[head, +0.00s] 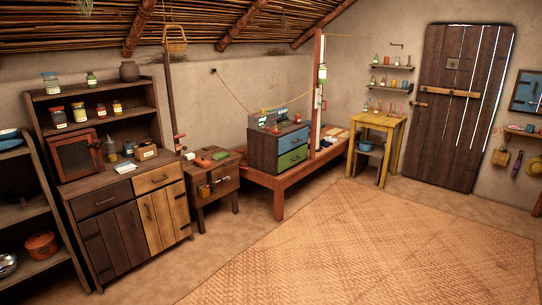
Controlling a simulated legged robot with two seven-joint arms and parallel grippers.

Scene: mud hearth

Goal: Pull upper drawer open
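A small dark wooden chest (262,152) stands on a low reddish wooden bench on the far side of the room. Its upper drawer is blue (284,143) and its lower drawer is green (285,163). Both drawer fronts look flush with the chest, so both appear shut. Each has a small handle, too small to make out in detail. Small items stand on top of the chest. Neither of my grippers is in view.
The low bench (262,180) carries the chest, and a reddish post (318,85) rises beside it. A small side table (213,187) and a large cupboard (118,235) with drawers stand to the left. A yellow table (388,124) stands right. A woven mat (370,245) covers clear floor in front.

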